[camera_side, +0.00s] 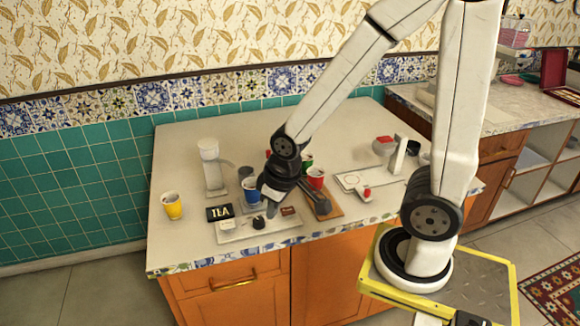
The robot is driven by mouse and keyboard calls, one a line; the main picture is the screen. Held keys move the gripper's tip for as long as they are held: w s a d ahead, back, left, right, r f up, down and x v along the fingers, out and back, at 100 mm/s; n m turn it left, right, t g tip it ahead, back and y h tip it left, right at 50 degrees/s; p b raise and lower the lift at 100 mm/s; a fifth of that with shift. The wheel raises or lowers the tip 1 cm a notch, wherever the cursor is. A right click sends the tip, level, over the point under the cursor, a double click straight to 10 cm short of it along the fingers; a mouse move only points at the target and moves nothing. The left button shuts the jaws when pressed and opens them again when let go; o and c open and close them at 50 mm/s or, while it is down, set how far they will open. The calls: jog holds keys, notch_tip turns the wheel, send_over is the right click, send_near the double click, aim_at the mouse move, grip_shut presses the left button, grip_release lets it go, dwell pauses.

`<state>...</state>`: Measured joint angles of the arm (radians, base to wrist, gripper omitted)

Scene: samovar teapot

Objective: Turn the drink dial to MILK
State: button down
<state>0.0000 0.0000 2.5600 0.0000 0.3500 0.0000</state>
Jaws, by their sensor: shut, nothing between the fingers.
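A small black dial (259,222) sits on a pale grey panel (268,232) near the front of the counter. A black TEA sign (219,212) is at the panel's left end. A small white plate (227,224) and a small dark red plate (288,211) flank the dial. I cannot read a MILK label or tell where the dial points. My gripper (271,209) points down just behind and right of the dial, shut and empty. I cannot tell whether its tips touch the panel or dial.
A yellow cup (172,206) stands at the left. A blue cup (251,190) and a red cup (316,178) stand close to my gripper. A white dispenser (211,168) stands behind the panel. A white tray (352,181) lies to the right. The counter's back left is clear.

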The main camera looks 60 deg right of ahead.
jog(key=c, duration=0.8)
grip_release()
jog(key=shift+c, duration=0.2)
jog(key=o, duration=0.7)
jog(key=shift+w+d, duration=0.1)
jog(key=shift+w, duration=0.25)
jog(key=n+g+h, duration=0.3)
jog(key=n+g, duration=0.3)
jog(key=n, duration=0.2)
send_near(258, 220)
jog(key=shift+x, duration=0.8)
jog(key=shift+d+f, duration=0.1)
jog(key=shift+d, duration=0.05)
jog(key=shift+x, duration=3.75)
